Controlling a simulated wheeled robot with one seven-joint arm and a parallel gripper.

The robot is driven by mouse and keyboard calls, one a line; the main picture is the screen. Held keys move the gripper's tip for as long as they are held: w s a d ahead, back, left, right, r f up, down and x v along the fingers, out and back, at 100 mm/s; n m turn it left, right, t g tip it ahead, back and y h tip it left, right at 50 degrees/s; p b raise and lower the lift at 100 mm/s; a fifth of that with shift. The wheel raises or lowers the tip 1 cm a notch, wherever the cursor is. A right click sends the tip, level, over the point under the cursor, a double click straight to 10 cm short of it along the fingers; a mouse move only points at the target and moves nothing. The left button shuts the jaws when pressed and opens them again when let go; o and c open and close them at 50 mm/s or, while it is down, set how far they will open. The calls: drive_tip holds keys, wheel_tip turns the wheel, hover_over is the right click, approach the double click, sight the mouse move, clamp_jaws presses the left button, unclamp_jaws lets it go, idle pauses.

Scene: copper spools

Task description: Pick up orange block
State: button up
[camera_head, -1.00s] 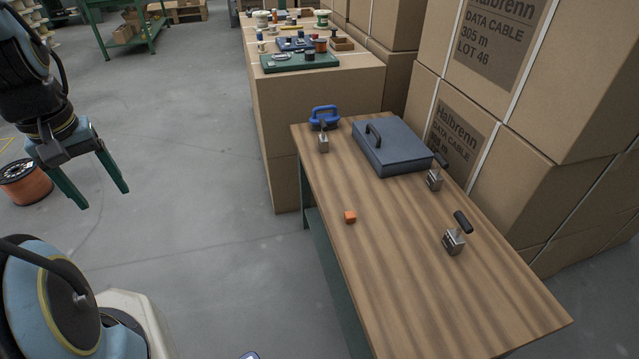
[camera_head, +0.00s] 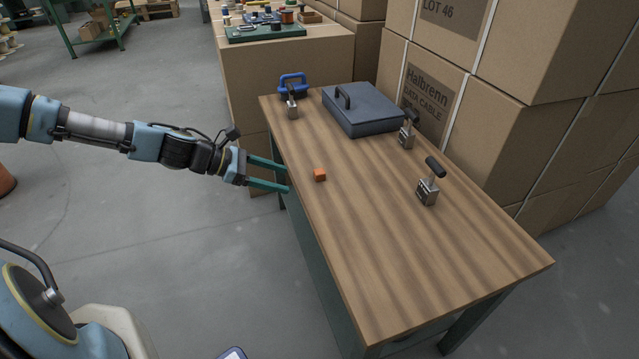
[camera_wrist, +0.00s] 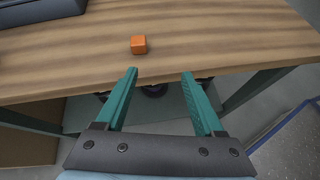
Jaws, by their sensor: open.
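The orange block (camera_head: 320,174) is a small cube on the wooden table (camera_head: 400,255), near its left edge in the head view. It also shows in the wrist view (camera_wrist: 138,44), beyond the fingertips and a little left of the middle between them. My gripper (camera_head: 288,179) has two green fingers, open and empty. It points at the block from the left, with its fingertips near the table's left edge and apart from the block. In the wrist view the fingers (camera_wrist: 160,72) are spread wide with nothing between them.
A dark grey case (camera_head: 362,110) lies at the back of the table, beside a blue-handled tool (camera_head: 293,85). Stacked cartons (camera_head: 500,125) border the right side. The front tabletop is clear.

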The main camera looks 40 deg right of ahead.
sight(321, 171)
drive_tip(key=d, duration=0.2)
drive_tip(key=d+f+n+h, duration=0.1)
drive_tip(key=d, duration=0.2)
drive_tip(key=d+n+h, duration=0.1)
drive_tip(key=d, duration=0.1)
drive_tip(key=shift+s+d+f, duration=0.25)
drive_tip(key=shift+s+d, duration=0.1)
drive_tip(key=shift+s, duration=0.05)
drive_tip(key=shift+w+x, duration=0.15)
drive_tip(key=shift+x, duration=1.15)
drive_tip(key=shift+w+x, duration=0.15)
drive_tip(key=shift+x, duration=1.15)
drive_tip(key=shift+d, duration=0.15)
drive_tip(key=shift+c, duration=0.2)
clamp_jaws()
